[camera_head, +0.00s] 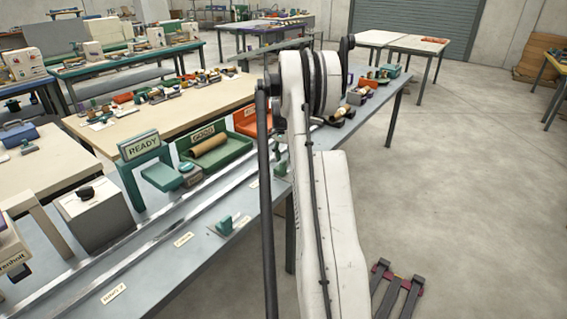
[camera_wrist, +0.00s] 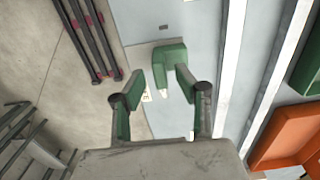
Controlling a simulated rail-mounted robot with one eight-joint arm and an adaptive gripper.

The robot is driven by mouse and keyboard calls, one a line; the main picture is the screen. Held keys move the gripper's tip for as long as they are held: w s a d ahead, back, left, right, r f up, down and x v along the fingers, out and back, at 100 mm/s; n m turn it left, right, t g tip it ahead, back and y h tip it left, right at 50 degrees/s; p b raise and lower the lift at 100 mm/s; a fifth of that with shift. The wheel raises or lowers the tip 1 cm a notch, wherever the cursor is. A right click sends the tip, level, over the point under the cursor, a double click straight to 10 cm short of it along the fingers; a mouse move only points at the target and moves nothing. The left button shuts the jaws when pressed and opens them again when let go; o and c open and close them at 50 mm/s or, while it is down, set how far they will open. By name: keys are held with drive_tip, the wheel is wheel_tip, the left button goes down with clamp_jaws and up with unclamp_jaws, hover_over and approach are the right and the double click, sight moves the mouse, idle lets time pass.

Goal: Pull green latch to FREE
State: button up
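In the wrist view a green latch (camera_wrist: 172,56), an angled block on a grey plate, sits on the grey bench near its edge. My gripper (camera_wrist: 160,88) is open, its two green-padded fingers spread apart, with the latch just beyond the fingertips and toward the right finger. Nothing is between the pads that I can see as held. A pale label, partly hidden, shows between the fingers.
Metal rails (camera_head: 150,240) run along the bench. A green tray (camera_head: 215,152) with a brown roll, an orange bin (camera_head: 250,120) and a READY sign (camera_head: 142,145) stand behind them. The floor (camera_head: 450,180) to the right is mostly open, with a dark pallet-like rack (camera_head: 398,290).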

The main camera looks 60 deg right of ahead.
drive_tip(key=shift+f, duration=0.8)
drive_tip(key=shift+c, duration=0.2)
clamp_jaws()
